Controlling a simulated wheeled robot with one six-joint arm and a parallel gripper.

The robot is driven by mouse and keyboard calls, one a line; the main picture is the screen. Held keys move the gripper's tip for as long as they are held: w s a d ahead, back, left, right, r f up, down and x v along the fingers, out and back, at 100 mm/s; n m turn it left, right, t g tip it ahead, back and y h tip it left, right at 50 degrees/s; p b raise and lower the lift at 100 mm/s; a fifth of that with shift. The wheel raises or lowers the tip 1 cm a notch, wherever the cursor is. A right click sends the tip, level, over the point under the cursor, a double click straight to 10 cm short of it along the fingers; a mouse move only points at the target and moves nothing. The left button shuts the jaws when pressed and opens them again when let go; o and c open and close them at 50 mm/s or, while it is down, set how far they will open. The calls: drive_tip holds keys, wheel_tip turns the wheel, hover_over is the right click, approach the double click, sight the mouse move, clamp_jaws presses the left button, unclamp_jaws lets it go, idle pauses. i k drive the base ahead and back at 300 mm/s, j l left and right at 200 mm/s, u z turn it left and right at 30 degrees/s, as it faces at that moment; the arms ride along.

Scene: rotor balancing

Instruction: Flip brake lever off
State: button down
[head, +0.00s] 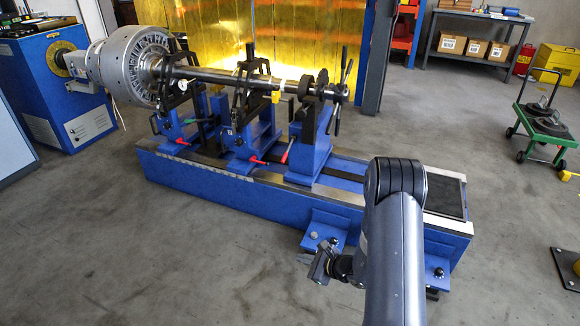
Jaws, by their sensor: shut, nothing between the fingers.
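The balancing machine (250,190) is a long blue bed with pedestals carrying a silver rotor and shaft (215,77). I cannot tell which is the brake lever. My gripper (310,260) is shut and empty, low in front of the bed's near right end, well apart from the levers. My arm partly hides the bed's right end.
A spoked handwheel (343,90) sticks out at the shaft's right end. Blue foot brackets (325,228) project from the bed near my gripper. A green hand cart (545,120) stands at right. The floor in front of the bed is clear.

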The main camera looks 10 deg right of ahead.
sight(292, 137)
drive_tip(key=i+l, duration=0.2)
drive_tip(key=i, duration=0.2)
drive_tip(key=i+l, duration=0.15)
drive_tip(key=i, duration=0.25)
drive_tip(key=i+l+u, duration=0.1)
drive_tip(key=i, duration=0.3)
drive_tip(key=i+l, duration=0.3)
drive_tip(key=i, duration=0.15)
